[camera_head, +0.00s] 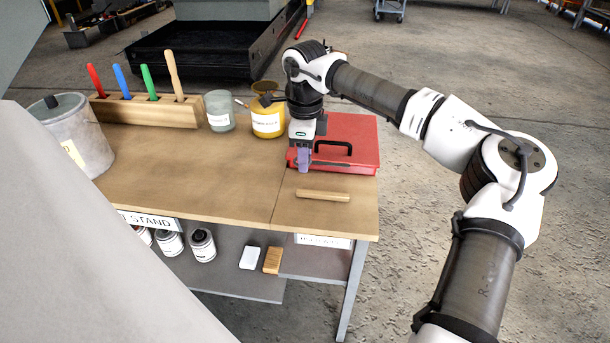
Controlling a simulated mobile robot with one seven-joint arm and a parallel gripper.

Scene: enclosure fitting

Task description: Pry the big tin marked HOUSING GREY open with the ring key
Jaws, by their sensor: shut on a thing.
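A big grey tin (82,140) stands at the left end of the bench, with a dark piece on its top. Its label is turned mostly away and cut off by a pale shape in front, so I cannot read HOUSING GREY on it. My gripper (304,165) points down at the front left of a red case, far to the right of the tin. It is shut on a small purplish piece (303,157). I cannot tell whether this is the ring key or whether it touches the case. No other ring key shows.
The red case (355,152) has a black handle. A wooden rod (323,194) lies in front of it. A grey jar (219,111), a yellow jar (267,123) and a wooden rack (146,112) with coloured handles stand behind. Small tins (203,246) sit below. The bench middle (205,165) is clear.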

